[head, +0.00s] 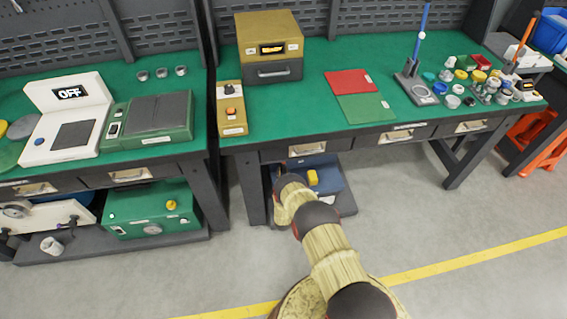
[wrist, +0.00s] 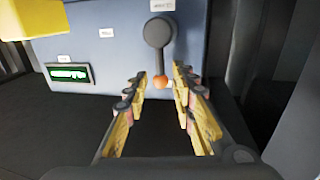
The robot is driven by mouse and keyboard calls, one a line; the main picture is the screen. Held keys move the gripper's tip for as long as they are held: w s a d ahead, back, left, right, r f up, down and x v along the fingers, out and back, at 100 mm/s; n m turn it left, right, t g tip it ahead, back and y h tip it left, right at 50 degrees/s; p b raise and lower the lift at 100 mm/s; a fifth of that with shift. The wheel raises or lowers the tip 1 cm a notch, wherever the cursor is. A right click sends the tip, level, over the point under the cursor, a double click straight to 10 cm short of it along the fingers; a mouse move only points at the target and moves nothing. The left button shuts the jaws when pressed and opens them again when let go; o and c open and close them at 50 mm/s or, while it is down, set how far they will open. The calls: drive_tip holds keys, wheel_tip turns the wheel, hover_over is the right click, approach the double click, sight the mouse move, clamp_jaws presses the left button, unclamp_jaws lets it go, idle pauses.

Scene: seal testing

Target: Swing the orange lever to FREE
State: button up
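The orange lever (wrist: 161,81) shows in the wrist view as an orange knob on a dark stem, hanging down from a round dark pivot (wrist: 158,32) on the front of a blue-grey box (wrist: 210,60). My gripper (wrist: 159,92) is open, with one finger to each side of the knob. The knob sits between or just beyond the fingertips; I cannot tell whether they touch it. In the head view the blue box (head: 326,179) stands on the shelf under the right bench. There my arm hides the gripper and lever.
A lit green display (wrist: 68,73) is left of the lever, with a yellow part (wrist: 32,18) above it. Small white labels are too blurred to read. The dark shelf (wrist: 50,135) lies below. The green-topped bench (head: 305,110) is overhead, with its dark leg (head: 250,187) left of the box.

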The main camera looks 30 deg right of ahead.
sight(284, 168)
drive_tip(key=shift+b+x, duration=1.1)
drive_tip(key=shift+x, duration=2.05)
drive_tip(key=shift+c, duration=1)
drive_tip(key=c, duration=0.4)
drive_tip(key=shift+s+f, duration=0.1)
clamp_jaws()
